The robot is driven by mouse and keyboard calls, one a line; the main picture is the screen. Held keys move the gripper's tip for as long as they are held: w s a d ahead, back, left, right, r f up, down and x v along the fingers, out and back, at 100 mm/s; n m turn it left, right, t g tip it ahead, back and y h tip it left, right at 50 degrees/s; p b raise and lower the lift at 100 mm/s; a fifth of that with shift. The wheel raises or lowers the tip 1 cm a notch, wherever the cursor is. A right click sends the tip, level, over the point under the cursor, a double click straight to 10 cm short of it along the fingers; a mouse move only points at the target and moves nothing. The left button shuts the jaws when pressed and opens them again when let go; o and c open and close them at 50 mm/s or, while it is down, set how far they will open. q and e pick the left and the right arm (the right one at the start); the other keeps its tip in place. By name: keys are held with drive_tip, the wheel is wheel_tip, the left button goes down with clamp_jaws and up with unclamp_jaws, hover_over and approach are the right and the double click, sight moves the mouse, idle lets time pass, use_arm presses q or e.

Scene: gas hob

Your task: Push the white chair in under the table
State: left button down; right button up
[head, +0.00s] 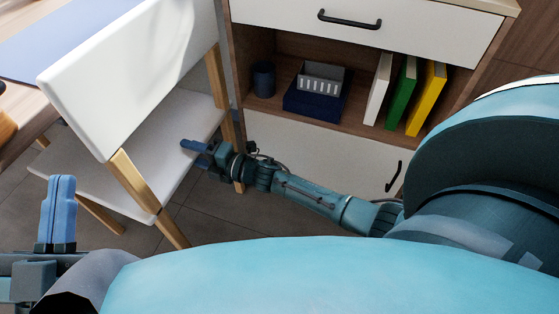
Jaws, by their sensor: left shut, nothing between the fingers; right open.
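The white chair (130,75) stands at the left, with its white backrest towards me and wooden legs on the floor. Its white seat (163,128) shows below and behind the backrest. The table (12,110) is at the far left, and the chair's backrest hides part of it. My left gripper (60,205) is shut and empty at the lower left, in front of the chair. My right gripper (192,150) is open and empty at the seat's right side, between the backrest posts in the picture. I cannot tell whether it touches the chair.
A wooden cabinet (262,132) with white fronts stands right behind the chair. Its shelf holds a dark cup (263,79), a blue box (311,104) and three books (403,92). A blue mat (55,40) lies on the table. Tiled floor (205,212) is bare beside the chair.

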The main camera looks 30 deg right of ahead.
drive_tip(key=p+v, duration=0.3)
drive_tip(key=v, duration=0.9)
drive_tip(key=shift+p, duration=0.35)
